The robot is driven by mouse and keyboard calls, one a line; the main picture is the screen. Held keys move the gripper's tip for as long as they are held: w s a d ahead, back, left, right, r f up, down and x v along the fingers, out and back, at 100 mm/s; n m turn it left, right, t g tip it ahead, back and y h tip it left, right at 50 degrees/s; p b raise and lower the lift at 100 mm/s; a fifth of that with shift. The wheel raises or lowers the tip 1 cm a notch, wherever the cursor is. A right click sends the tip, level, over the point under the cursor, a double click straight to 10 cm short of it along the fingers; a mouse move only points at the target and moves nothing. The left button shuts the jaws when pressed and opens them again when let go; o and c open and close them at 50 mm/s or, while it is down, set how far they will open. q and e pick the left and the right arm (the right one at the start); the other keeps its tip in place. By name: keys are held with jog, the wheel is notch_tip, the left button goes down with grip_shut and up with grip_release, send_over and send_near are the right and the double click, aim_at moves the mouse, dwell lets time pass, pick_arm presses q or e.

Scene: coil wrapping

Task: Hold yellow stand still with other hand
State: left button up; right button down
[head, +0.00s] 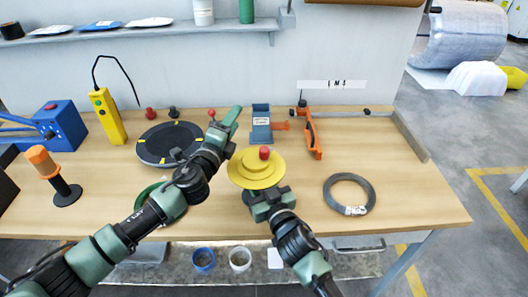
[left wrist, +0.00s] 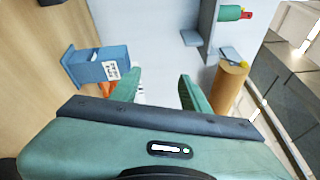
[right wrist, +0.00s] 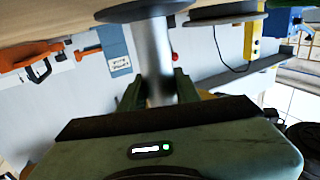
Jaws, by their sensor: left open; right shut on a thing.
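The yellow stand (head: 243,178) has stepped round yellow discs with a red knob (head: 264,153) on top. It stands near the middle of the table. My right gripper (head: 262,194) is at its front, partly hidden under the discs. In the right wrist view my right gripper (right wrist: 157,92) is shut on the stand's grey post (right wrist: 152,55), just off a dark round base (right wrist: 138,10). My left gripper (head: 228,122) is open and empty, raised behind and left of the stand. Its spread fingers show in the left wrist view (left wrist: 158,90).
A blue dispenser (head: 261,131) stands close to the left gripper's right. An orange tool (head: 311,135) is beside it. A grey wire coil (head: 350,194) lies on the right. A dark turntable (head: 152,145) and green coil (head: 152,193) are left. The table's right end is clear.

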pick_arm(q)
jog(key=s+f+n+g+h, duration=0.2)
jog(key=s+n+g+h, duration=0.2)
jog(key=n+g+h, duration=0.65)
jog(key=g, duration=0.1)
send_near(264, 152)
jog(key=x, duration=0.7)
jog(key=w+f+x, duration=0.1)
jog(key=x, duration=0.2)
jog(key=shift+c, duration=0.4)
grip_shut()
